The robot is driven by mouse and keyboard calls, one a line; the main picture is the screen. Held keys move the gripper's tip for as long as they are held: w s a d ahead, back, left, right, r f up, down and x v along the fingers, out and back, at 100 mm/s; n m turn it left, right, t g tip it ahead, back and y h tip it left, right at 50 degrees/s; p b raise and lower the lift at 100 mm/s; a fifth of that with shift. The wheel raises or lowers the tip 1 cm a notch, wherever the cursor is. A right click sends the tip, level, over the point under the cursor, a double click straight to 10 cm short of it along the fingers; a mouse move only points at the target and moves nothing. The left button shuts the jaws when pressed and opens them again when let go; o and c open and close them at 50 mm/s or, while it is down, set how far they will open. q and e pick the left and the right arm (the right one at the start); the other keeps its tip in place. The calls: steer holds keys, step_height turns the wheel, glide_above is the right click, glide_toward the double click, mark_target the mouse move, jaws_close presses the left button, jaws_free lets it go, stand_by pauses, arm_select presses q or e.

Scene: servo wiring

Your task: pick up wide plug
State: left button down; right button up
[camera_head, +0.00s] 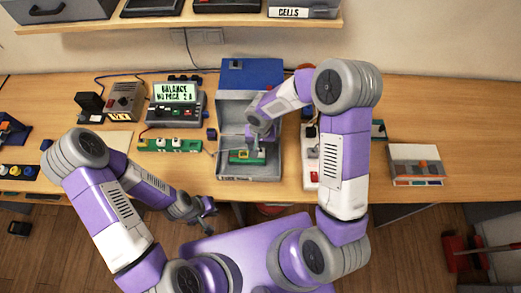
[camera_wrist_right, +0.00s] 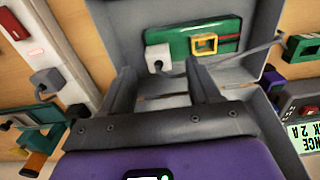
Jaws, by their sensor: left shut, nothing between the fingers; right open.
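A pale blocky plug (camera_wrist_right: 158,57) with a grey lead sits at the left end of a green board (camera_wrist_right: 205,44) in the right wrist view; I take it for the wide plug. The board has a yellow square frame and lies inside a grey open box (camera_head: 222,110). My right gripper (camera_wrist_right: 160,72) is open, with its two fingertips to either side of the plug and apart from it in the picture. In the head view the right gripper (camera_head: 256,142) reaches down into the box and partly hides the board. My left gripper (camera_head: 208,207) is shut and empty in front of the table edge.
A display unit reading BALANCE (camera_head: 176,93) and a green strip (camera_head: 172,145) stand left of the box. A white power strip (camera_head: 311,178) is close on its right. A grey-white box (camera_head: 417,164) stands farther right. The table's far right is clear.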

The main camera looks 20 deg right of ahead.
mark_target(261, 151)
step_height(261, 151, down, 3)
steer(key=shift+d+f, duration=0.15)
steer(key=shift+c, duration=0.2)
steer(key=c, duration=1.1)
step_height(261, 151, up, 10)
steer(key=shift+r, duration=0.1)
